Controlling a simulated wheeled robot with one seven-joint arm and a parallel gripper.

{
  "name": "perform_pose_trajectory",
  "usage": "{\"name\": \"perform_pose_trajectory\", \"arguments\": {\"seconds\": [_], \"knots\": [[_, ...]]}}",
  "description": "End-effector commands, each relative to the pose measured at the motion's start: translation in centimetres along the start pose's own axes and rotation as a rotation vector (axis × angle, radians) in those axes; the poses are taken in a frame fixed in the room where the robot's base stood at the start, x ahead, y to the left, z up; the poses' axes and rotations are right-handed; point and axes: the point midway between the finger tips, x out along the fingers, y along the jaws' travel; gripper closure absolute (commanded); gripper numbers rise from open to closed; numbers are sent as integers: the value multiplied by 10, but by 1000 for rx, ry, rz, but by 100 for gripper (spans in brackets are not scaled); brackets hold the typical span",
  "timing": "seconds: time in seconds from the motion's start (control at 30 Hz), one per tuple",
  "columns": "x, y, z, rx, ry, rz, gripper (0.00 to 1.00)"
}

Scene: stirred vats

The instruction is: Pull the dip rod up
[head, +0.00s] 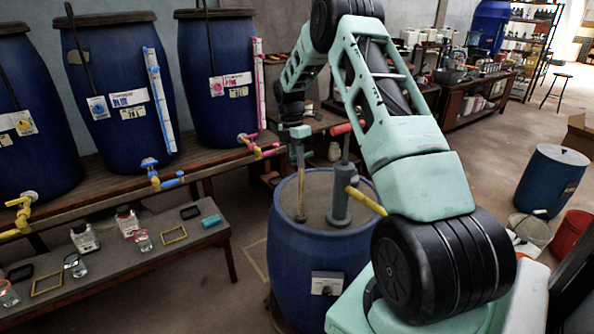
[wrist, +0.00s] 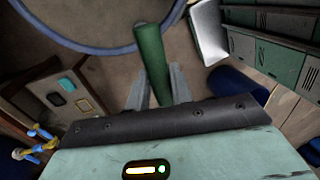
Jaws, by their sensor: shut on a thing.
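The dip rod (head: 301,190) stands upright in the top of the blue drum in front of me, with its yellowish lower part showing above the lid. My gripper (head: 298,146) is at the rod's upper end, above the drum. In the wrist view the rod's green handle (wrist: 151,62) lies between the two grey fingers of my gripper (wrist: 158,85), which are shut on it. The blue drum (head: 315,265) shows its rim (wrist: 95,48) in the wrist view. The rod's lower end is hidden inside the drum.
A grey pump (head: 341,205) with a red handle and yellow spout stands on the drum lid beside the rod. Big blue vats (head: 115,95) with taps line the left bench. A low bench (head: 130,262) holds jars and frames. Another blue drum (head: 550,180) stands right.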

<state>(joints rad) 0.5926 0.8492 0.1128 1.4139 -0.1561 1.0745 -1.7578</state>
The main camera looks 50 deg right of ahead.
Motion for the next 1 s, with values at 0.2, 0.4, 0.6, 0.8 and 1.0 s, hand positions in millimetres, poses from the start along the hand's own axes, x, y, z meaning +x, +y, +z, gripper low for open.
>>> {"name": "perform_pose_trajectory", "arguments": {"seconds": [0.2, 0.4, 0.6, 0.8, 1.0], "knots": [[-66, -16, 1, 4, 1, -9, 100], [-96, -22, 1, 4, 1, -9, 100], [-107, -24, 1, 3, 1, -11, 100], [-110, -24, 1, 3, 1, -9, 100], [-111, -24, 1, 3, 0, -6, 100]]}}
